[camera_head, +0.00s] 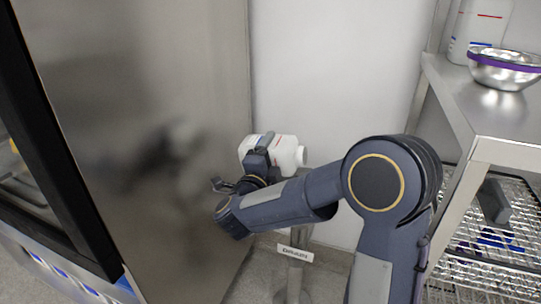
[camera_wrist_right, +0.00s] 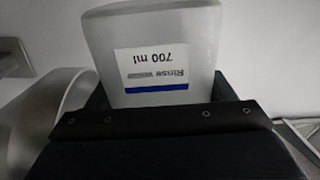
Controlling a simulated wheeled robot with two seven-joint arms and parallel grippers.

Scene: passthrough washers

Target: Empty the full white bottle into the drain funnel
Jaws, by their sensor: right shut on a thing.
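A white bottle (camera_head: 286,152) lies tipped on its side in the air, its neck pointing right in the head view. My right gripper (camera_head: 262,158) is shut around its body. In the right wrist view the bottle (camera_wrist_right: 155,35) sits between the jaws (camera_wrist_right: 160,105), with an upside-down label reading "Rinse" and "700 ml" over a blue stripe. Below it in the head view stands a metal post (camera_head: 293,284) with a small label; my forearm covers its top, and no funnel mouth shows clearly. Whether liquid is flowing cannot be told. My left gripper is out of view.
A tall steel cabinet (camera_head: 150,120) stands close on the left. A metal rack (camera_head: 508,118) on the right holds a white bottle (camera_head: 480,25) and a steel bowl with a purple rim (camera_head: 503,70). A white wall (camera_head: 340,70) is behind.

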